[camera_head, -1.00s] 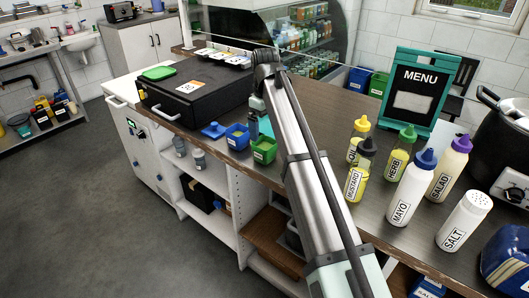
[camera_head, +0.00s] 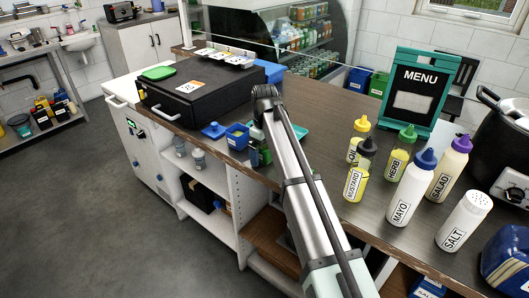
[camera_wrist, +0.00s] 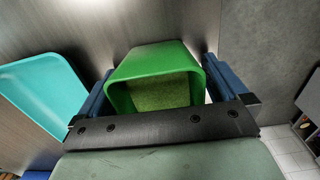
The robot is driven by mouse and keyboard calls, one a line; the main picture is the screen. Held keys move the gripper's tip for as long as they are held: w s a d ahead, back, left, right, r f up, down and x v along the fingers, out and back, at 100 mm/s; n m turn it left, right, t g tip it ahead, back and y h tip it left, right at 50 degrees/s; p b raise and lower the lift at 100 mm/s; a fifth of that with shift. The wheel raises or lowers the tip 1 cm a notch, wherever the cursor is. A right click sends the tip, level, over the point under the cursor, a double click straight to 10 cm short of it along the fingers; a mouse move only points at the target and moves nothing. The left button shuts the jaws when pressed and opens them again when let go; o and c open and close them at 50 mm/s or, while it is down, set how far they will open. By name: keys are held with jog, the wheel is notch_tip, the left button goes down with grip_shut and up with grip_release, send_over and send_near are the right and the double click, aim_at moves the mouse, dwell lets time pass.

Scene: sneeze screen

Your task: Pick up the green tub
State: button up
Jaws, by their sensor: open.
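The green tub (camera_wrist: 155,62) is open-topped and holds green contents. In the wrist view it sits between the two blue fingers of my gripper (camera_wrist: 158,78), one finger at either side. My gripper is open; I cannot tell whether the fingers touch the tub's walls. In the head view my gripper (camera_head: 257,150) is low over the counter's front edge and hides most of the tub.
A teal tray (camera_wrist: 45,88) lies close beside the tub. A blue tub (camera_head: 237,138) and blue lid (camera_head: 213,130) stand to the left, before a black case (camera_head: 198,95). Several bottles, including mayo (camera_head: 410,192), stand to the right. The counter edge is close.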

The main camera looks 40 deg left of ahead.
jog(key=shift+c, duration=0.2)
jog(key=c, duration=1)
notch_tip(320, 180, up, 18)
jog(key=shift+r, duration=0.1)
dwell(0.4)
notch_tip(320, 180, down, 18)
jog(key=shift+f, duration=0.15)
jog(key=shift+r, duration=0.8)
dwell(0.3)
